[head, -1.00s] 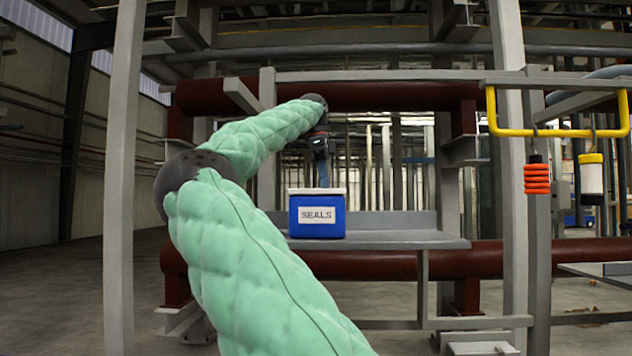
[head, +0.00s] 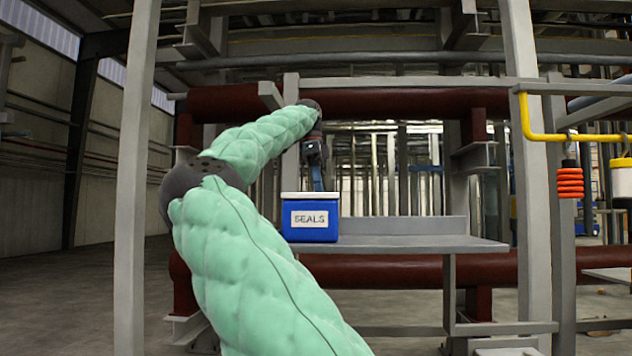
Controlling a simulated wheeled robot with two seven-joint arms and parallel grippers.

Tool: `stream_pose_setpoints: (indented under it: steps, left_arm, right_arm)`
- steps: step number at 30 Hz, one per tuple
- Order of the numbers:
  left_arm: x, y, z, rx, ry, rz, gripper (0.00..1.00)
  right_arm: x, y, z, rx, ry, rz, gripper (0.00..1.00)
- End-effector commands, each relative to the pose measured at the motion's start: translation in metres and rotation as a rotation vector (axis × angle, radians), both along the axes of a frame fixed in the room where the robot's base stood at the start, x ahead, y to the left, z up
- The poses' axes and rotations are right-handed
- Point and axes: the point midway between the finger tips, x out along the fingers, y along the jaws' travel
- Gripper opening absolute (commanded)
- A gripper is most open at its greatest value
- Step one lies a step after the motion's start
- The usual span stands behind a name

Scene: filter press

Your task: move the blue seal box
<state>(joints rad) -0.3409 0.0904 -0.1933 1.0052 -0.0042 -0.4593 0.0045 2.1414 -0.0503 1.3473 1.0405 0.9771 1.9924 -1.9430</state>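The blue seal box (head: 310,219) has a white lid rim and a white label reading SEALS. It stands upright on the grey shelf (head: 440,245), towards the shelf's left part; my arm hides the shelf's left end. My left gripper (head: 317,182) points down at the top of the box, at or just behind the lid. Its fingertips seem to meet the lid's far side, but I cannot tell whether they touch or grip it. The fingers show edge-on, so their opening is unclear. My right gripper is out of view.
Grey posts stand at left (head: 137,180) and right (head: 530,180) in front of the shelf. Dark red pipes run above (head: 420,103) and below it. A yellow rail (head: 575,137) with an orange coil (head: 570,182) hangs at right. The shelf right of the box is clear.

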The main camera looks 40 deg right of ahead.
Motion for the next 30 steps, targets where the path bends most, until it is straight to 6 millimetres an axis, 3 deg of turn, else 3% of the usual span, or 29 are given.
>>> stream_pose_setpoints:
  steps: [4,13,16,23,30]
  left_arm:
    - [-0.001,0.000,0.008,0.000,0.001,0.000,0.68]
    - [-0.003,-0.004,0.004,-0.004,-0.002,-0.001,0.68]
    - [-0.028,0.004,-0.011,0.003,0.023,-0.003,0.68]
    - [-0.014,0.002,-0.005,0.001,0.008,-0.002,0.68]
    - [-0.026,0.004,-0.005,0.002,0.018,-0.001,0.68]
  right_arm:
    - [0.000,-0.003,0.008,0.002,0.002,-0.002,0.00]
    - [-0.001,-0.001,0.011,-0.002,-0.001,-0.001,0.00]
    - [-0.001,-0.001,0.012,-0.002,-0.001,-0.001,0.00]
    - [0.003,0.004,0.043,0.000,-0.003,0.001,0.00]
    - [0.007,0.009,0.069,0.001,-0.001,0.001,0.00]
